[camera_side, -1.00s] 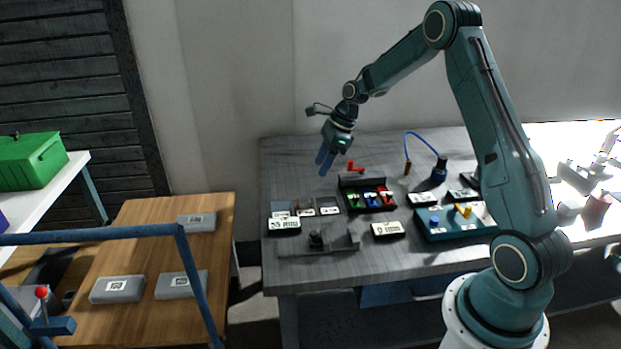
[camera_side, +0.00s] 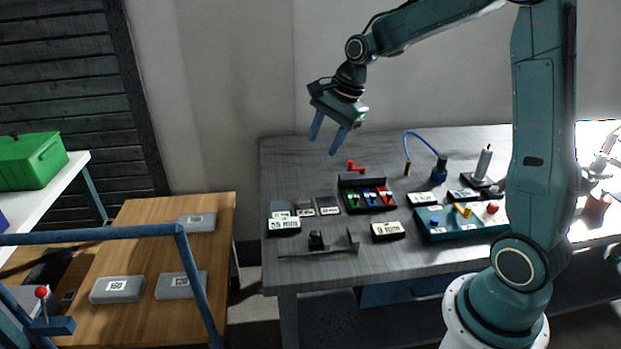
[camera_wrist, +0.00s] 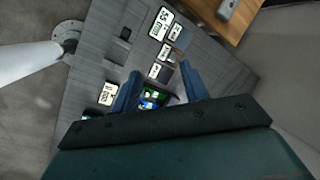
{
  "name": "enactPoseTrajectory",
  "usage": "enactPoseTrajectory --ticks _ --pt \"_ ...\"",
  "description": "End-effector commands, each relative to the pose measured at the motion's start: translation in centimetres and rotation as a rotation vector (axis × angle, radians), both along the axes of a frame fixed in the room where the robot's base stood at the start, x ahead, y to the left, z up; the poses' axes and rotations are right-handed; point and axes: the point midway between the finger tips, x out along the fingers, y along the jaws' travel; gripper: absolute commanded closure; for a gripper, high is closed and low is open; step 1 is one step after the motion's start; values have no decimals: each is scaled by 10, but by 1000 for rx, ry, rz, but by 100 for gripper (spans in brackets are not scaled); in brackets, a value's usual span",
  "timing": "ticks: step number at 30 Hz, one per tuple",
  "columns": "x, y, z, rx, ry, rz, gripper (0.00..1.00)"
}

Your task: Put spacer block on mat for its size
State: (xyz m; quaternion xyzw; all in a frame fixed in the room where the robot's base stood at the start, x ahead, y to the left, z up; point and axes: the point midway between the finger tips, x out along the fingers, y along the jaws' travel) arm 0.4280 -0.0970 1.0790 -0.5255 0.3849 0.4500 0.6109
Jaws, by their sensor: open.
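My gripper (camera_side: 324,145) is open and empty, high above the back of the grey workbench. In the wrist view its two blue fingers (camera_wrist: 158,84) are spread with nothing between them at the tips. Three small mats in different greys lie in a row at the bench's left: a left one (camera_side: 281,207), a middle one (camera_side: 304,204) and a dark right one (camera_side: 327,202). The mats show beyond the fingers in the wrist view (camera_wrist: 166,75). I cannot pick out the spacer block with certainty.
A black tray (camera_side: 350,181) holds green, blue and red pieces. A red L-shaped piece (camera_side: 356,166) lies behind it. A dark gauge (camera_side: 325,250), labelled boxes (camera_side: 388,230) and a teal button box (camera_side: 460,229) stand nearby. A wooden table (camera_side: 150,225) holds grey cases.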

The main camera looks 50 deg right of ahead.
Motion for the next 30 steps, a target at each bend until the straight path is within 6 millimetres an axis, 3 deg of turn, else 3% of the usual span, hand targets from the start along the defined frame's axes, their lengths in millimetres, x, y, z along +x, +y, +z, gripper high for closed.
enactPoseTrajectory --ticks 6,15,22,30 --pt "-41 32 36 -135 -64 272 55" --pt "-104 66 66 -319 -138 641 55" --pt "-155 84 77 -459 -187 918 55" --pt "-213 95 75 -620 -236 1228 55"
